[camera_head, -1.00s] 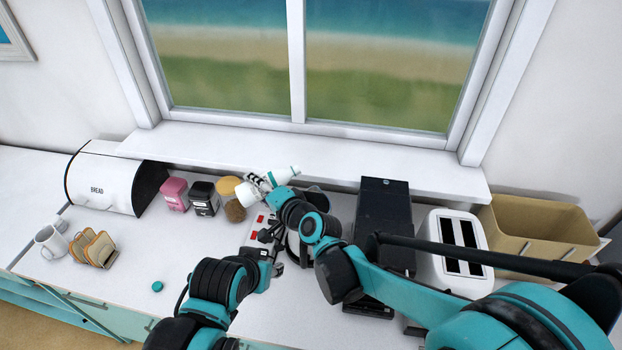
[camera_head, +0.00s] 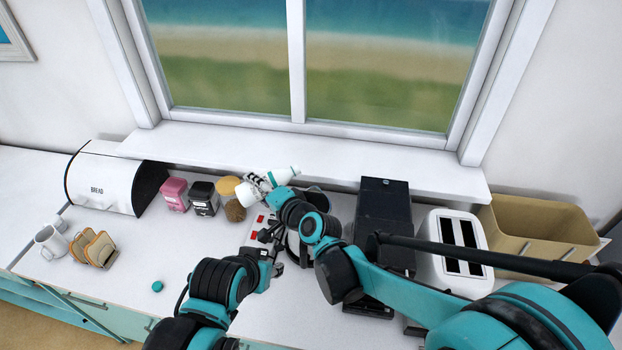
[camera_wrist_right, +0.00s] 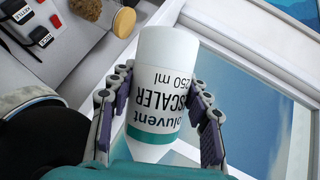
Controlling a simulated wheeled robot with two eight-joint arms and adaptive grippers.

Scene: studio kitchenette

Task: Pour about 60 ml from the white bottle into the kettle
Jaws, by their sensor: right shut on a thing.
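The white bottle (camera_wrist_right: 162,85) has a teal band and upside-down lettering that includes "250 ml" in the right wrist view. My right gripper (camera_wrist_right: 160,108) is shut on it, one finger on each side. In the head view the bottle (camera_head: 285,174) is strongly tilted, close to lying flat, in front of the window sill. The kettle (camera_head: 294,246) is mostly hidden behind my right arm, below and to the right of the bottle. Its opening and any liquid stream cannot be made out. My left gripper (camera_head: 275,262) is low beside the kettle; its fingers are too hidden to read.
A strip with red switches (camera_head: 258,219) and a brown jar (camera_head: 234,209) are close by. A black machine (camera_head: 383,215) and white toaster (camera_head: 452,250) stand right.

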